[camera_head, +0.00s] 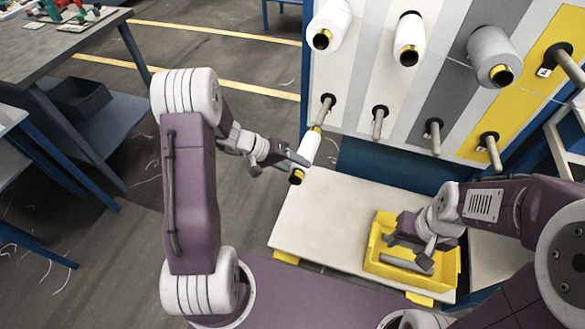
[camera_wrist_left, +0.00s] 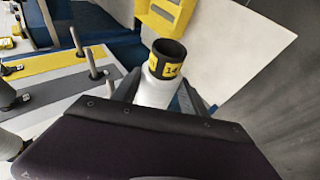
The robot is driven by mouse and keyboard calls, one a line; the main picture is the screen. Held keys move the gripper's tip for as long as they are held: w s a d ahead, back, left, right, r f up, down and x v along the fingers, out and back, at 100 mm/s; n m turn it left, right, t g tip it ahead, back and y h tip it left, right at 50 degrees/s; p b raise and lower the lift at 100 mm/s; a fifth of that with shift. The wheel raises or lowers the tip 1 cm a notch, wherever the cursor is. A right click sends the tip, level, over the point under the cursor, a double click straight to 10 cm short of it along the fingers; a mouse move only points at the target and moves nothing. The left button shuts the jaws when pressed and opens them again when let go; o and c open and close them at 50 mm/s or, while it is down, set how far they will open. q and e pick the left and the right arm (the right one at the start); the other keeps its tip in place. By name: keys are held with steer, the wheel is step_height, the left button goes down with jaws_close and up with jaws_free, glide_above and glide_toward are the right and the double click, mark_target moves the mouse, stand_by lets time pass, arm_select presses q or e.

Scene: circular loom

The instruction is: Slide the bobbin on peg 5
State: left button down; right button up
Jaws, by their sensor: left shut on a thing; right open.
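A white bobbin (camera_head: 309,148) with a yellow band and dark open end is held tilted in the air by my left gripper (camera_head: 297,158), whose fingers are shut on it. In the left wrist view the bobbin (camera_wrist_left: 165,62) shows its dark end and a yellow label reading 14. It is close to the lower-left peg (camera_head: 328,104), in front of the board. The lower row of pegs is bare; no number 5 is legible. The upper-right bare peg (camera_head: 571,66) has a label like 4. My right gripper (camera_head: 412,254) is open above the yellow bin (camera_head: 440,280).
White bobbins (camera_head: 331,25) and (camera_head: 409,38) and a grey bobbin (camera_head: 492,55) hang on the upper row. A pale table (camera_head: 320,220) lies below the board. A grey tube-like piece (camera_head: 405,264) lies in the bin. A grey workbench (camera_head: 60,50) stands at left.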

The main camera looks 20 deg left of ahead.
mark_target(308, 149)
arm_select(q)
steer(key=shift+w, duration=0.15)
steer(key=shift+w, duration=0.75)
steer(key=shift+w+b, duration=0.25)
steer(key=shift+b, duration=0.05)
steer(key=shift+f, duration=0.1)
steer(key=shift+b, duration=0.4)
